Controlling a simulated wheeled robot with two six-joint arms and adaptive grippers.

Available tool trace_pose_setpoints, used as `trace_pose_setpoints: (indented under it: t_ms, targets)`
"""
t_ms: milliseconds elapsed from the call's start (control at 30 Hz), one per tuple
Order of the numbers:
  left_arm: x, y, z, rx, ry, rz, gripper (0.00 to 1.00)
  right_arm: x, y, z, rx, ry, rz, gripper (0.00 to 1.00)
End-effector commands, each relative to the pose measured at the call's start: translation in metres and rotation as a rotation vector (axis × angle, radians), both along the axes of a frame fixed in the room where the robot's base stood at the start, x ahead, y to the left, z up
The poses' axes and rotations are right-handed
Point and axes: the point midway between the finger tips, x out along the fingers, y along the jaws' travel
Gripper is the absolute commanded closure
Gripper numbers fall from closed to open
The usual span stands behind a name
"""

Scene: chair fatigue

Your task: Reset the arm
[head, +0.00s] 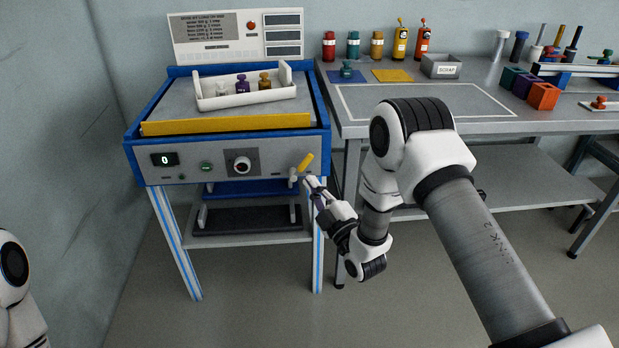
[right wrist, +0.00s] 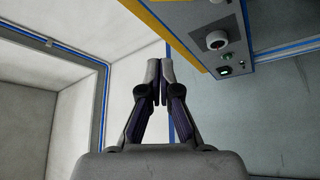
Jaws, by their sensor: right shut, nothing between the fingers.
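My right gripper (head: 310,183) is shut and empty. It is just below a yellow-handled lever (head: 305,163) at the right end of the front panel of a blue-framed machine (head: 222,160); I cannot tell whether it touches the lever. In the right wrist view the right gripper (right wrist: 160,68) has its fingertips together, with nothing between them. The lever cannot be made out there. The panel has a display (head: 164,159) reading 0, a green button (head: 206,166) and a round knob (head: 242,165). My left gripper is out of view.
On the machine, a white tray (head: 245,97) holds several small weights behind a yellow bar (head: 225,124). A sign board (head: 236,36) stands behind. The grey workbench (head: 430,100) at right carries bottles, a scrap box (head: 441,66) and coloured blocks (head: 543,96). Floor in front is clear.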

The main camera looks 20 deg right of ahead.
Motion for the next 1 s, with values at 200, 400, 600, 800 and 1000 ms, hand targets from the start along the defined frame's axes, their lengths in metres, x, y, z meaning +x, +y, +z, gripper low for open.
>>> trace_pose_setpoints:
  t_ms: [200,400,600,800,1000]
  targets:
    - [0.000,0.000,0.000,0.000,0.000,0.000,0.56,0.000,0.000,0.000,0.000,0.000,0.000,1.00]
    - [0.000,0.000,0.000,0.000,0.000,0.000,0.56,-0.002,0.002,-0.011,-0.001,0.019,0.004,1.00]
    - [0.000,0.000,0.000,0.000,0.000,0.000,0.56,-0.058,0.016,-0.114,0.019,0.365,0.006,1.00]
    - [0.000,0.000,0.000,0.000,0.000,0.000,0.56,-0.182,0.014,-0.239,0.267,1.038,-0.118,1.00]
    - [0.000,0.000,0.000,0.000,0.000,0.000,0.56,-0.303,0.006,-0.283,0.526,1.503,-0.398,1.00]
